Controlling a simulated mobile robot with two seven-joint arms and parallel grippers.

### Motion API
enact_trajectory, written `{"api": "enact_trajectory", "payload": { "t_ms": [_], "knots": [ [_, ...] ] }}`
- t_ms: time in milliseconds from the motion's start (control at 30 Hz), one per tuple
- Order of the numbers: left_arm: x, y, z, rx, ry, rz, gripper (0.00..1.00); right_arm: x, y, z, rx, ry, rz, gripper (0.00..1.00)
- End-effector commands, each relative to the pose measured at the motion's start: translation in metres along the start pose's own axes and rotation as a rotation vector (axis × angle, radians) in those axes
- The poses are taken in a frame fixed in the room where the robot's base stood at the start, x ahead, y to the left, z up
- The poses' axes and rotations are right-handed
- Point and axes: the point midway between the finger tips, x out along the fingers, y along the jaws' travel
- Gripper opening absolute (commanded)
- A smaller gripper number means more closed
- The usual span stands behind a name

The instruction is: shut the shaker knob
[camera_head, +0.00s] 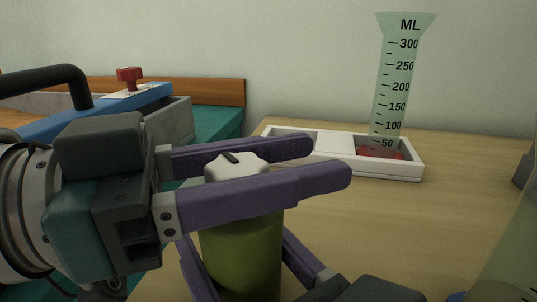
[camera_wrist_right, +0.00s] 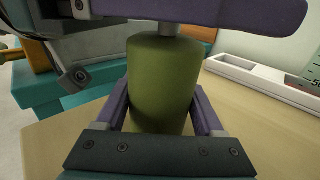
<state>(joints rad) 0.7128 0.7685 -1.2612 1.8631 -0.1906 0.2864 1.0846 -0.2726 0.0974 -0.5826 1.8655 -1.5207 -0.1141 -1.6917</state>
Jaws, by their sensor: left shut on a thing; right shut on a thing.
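The shaker has an olive-green body (camera_head: 240,250) and a white knob (camera_head: 234,170) with a dark mark on top. It stands upright near the front of the wooden table in the head view. My left gripper (camera_head: 318,161) comes in from the left, its purple fingers shut on the white knob from both sides. My right gripper (camera_wrist_right: 160,108) is shut on the green body (camera_wrist_right: 164,75), one finger at each side. The left gripper's finger covers the knob in the right wrist view. The lower part of the body is partly hidden in the head view.
A white tray (camera_head: 400,172) behind the shaker holds a tall green measuring cylinder (camera_head: 397,85) with red at its base. A red valve-like knob (camera_head: 130,77) sits on a blue bar (camera_head: 140,97) at back left.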

Motion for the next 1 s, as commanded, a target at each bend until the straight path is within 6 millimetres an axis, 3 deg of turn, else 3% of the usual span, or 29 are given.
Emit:
{"api": "enact_trajectory", "payload": {
  "t_ms": [200,667,1000],
  "knots": [
    [-0.0002,-0.0003,0.0000,0.000,0.000,-0.001,0.00,-0.0001,-0.0001,-0.0004,0.000,0.001,0.000,0.05],
    [0.0007,-0.0010,-0.0006,-0.002,0.007,-0.067,0.00,-0.0001,0.0000,-0.0004,0.001,0.001,0.000,0.05],
    [0.0004,-0.0069,-0.0012,-0.010,0.011,-0.322,0.00,-0.0002,0.0007,-0.0005,0.002,0.001,0.002,0.05]
  ]
}}
